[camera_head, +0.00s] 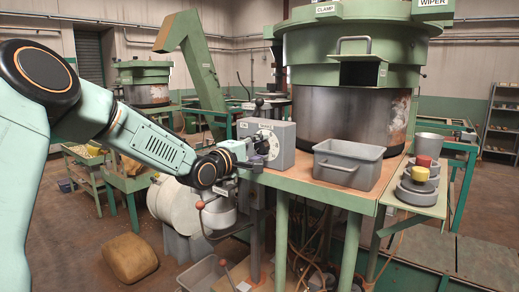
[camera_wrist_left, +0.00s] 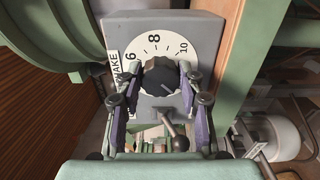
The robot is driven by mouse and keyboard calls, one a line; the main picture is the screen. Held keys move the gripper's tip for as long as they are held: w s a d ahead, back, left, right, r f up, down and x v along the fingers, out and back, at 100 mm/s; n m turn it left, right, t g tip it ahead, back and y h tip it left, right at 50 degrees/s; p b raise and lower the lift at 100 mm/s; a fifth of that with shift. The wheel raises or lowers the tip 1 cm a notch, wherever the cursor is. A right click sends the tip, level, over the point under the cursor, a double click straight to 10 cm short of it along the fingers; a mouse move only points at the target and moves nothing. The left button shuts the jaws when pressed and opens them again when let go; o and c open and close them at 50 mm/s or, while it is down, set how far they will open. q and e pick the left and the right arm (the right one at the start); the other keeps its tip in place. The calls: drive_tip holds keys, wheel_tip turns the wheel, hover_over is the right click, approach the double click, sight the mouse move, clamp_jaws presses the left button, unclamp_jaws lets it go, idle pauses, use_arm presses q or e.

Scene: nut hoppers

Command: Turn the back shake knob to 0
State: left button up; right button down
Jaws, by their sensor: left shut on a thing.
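The black shake knob (camera_wrist_left: 161,76) sits on a white dial (camera_wrist_left: 160,46) on a grey control box (camera_head: 281,148). In the left wrist view the dial shows 6, 8 and 10; its lower part is hidden. A pale mark on the knob appears to point to the lower right. A partly covered label (camera_wrist_left: 117,68) at the dial's left ends in "AKE". My left gripper (camera_wrist_left: 161,73) is shut on the knob, one finger on each side. In the head view my left gripper (camera_head: 258,146) is at the box's front face. My right gripper is not in view.
A lever with a dark ball end (camera_wrist_left: 180,143) sticks out below the knob. A grey bin (camera_head: 348,163) stands on the table right of the box, before a large green-topped hopper (camera_head: 345,100). Red and yellow pieces (camera_head: 421,168) sit on a side shelf.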

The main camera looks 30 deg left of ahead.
use_arm(q)
drive_tip(key=o, duration=0.7)
drive_tip(key=shift+a+r, duration=0.15)
drive_tip(key=shift+r, duration=0.15)
drive_tip(key=o, duration=0.5)
drive_tip(key=shift+f, duration=0.2)
drive_tip(key=shift+s+a, duration=0.15)
drive_tip(key=shift+s, duration=1.7)
drive_tip(key=shift+s+a, duration=0.15)
drive_tip(key=shift+s, duration=1.65)
drive_tip(key=shift+s+d, duration=0.1)
